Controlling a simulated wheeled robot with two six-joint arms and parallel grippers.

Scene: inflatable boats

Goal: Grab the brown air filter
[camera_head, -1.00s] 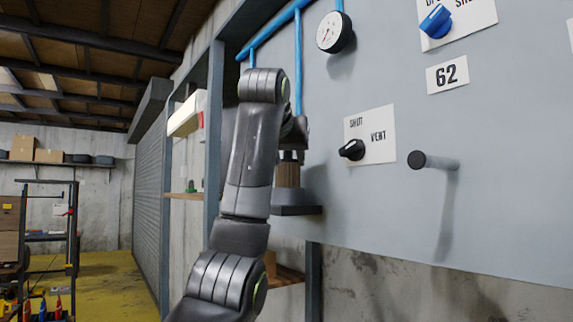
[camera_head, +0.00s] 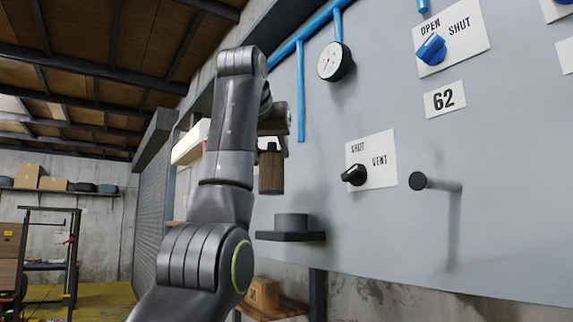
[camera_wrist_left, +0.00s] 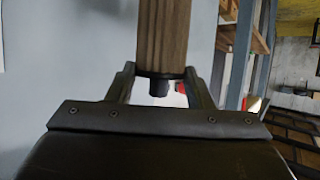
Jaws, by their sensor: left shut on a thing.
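The brown air filter (camera_head: 271,172) is a wood-brown cylinder with a dark top end. It hangs upright in the air beside the grey panel, above and left of a dark bracket (camera_head: 290,236) with a round socket. My left gripper (camera_head: 270,146) is shut on the filter's top end; the forearm partly hides the gripper in the head view. In the left wrist view the filter (camera_wrist_left: 164,36) stands out from between the two fingers (camera_wrist_left: 160,84), its dark end between them. My right gripper is not in view.
The grey panel (camera_head: 400,110) carries a round gauge (camera_head: 334,61), a blue knob (camera_head: 431,49), a black knob (camera_head: 354,175) and a protruding grey peg (camera_head: 436,184). A wooden shelf with a box (camera_head: 262,294) is below the bracket. Open floor lies at far left.

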